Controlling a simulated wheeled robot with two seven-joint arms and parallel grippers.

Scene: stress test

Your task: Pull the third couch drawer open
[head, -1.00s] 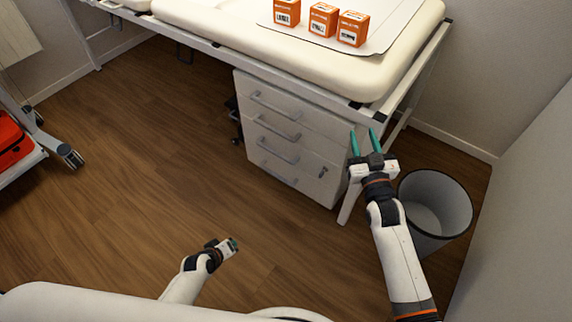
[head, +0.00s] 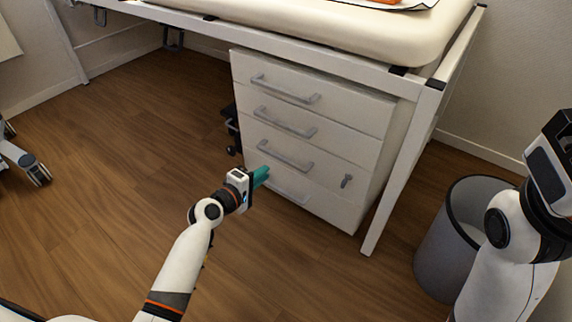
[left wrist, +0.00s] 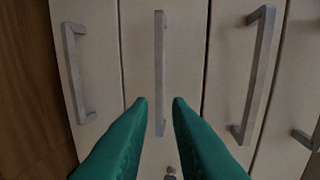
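A white drawer cabinet (head: 340,130) with several stacked drawers stands under the couch (head: 330,30). All its drawers look shut. My left gripper (head: 264,174) is just in front of the cabinet, beside that handle. In the left wrist view the third handle (left wrist: 160,72) stands upright in the picture, between the two open green fingers (left wrist: 160,100). I cannot tell whether the fingertips reach around it. My right gripper's fingers are out of view.
A grey waste bin (head: 440,255) stands right of the cabinet, partly behind my right arm. A white couch leg (head: 385,200) is by the cabinet's right side.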

